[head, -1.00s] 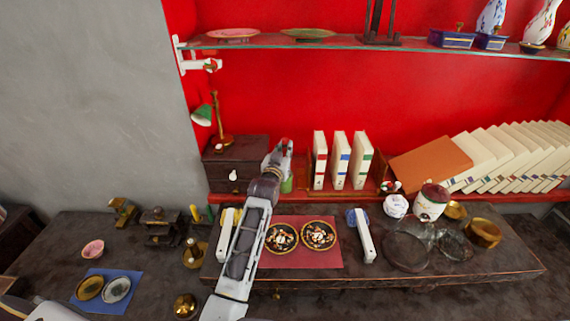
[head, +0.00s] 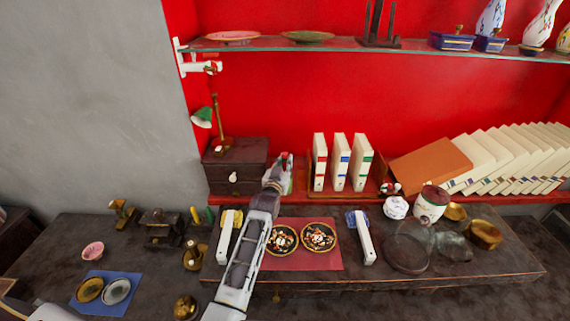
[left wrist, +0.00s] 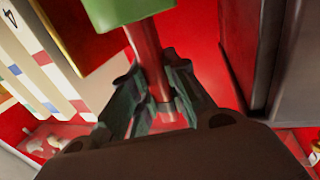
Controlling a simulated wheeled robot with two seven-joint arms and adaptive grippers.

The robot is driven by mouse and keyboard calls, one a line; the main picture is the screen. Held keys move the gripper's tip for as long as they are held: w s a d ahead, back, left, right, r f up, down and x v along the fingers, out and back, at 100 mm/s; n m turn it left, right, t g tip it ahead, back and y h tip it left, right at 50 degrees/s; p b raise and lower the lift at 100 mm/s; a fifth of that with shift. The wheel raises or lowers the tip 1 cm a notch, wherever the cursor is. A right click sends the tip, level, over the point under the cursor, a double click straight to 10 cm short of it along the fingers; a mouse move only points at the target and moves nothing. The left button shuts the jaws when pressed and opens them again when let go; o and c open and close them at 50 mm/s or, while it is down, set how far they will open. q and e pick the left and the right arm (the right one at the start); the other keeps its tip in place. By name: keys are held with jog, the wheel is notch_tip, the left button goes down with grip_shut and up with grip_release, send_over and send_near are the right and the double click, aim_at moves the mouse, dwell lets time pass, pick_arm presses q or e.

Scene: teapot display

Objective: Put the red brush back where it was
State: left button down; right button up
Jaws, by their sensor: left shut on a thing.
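My left gripper (head: 280,172) is in front of the red wall, between the dark drawer box and the upright books. In the left wrist view its fingers (left wrist: 157,100) are shut around the red handle of the red brush (left wrist: 147,48). A green block-like part (left wrist: 118,10) shows at the upper end of the handle in that view; whether it belongs to the brush I cannot tell. In the head view only a little red shows at the gripper's tip, and the gripper hides most of the brush. My right gripper is out of view.
The dark drawer box (head: 235,165) stands left of the gripper and the white books (head: 340,162) stand right of it. Below are two patterned plates (head: 319,237) on a red mat (head: 300,261). A glass shelf (head: 350,45) runs above.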

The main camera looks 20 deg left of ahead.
pick_arm(q)
jog(key=shift+f, duration=0.15)
jog(key=c, duration=1.4)
grip_release()
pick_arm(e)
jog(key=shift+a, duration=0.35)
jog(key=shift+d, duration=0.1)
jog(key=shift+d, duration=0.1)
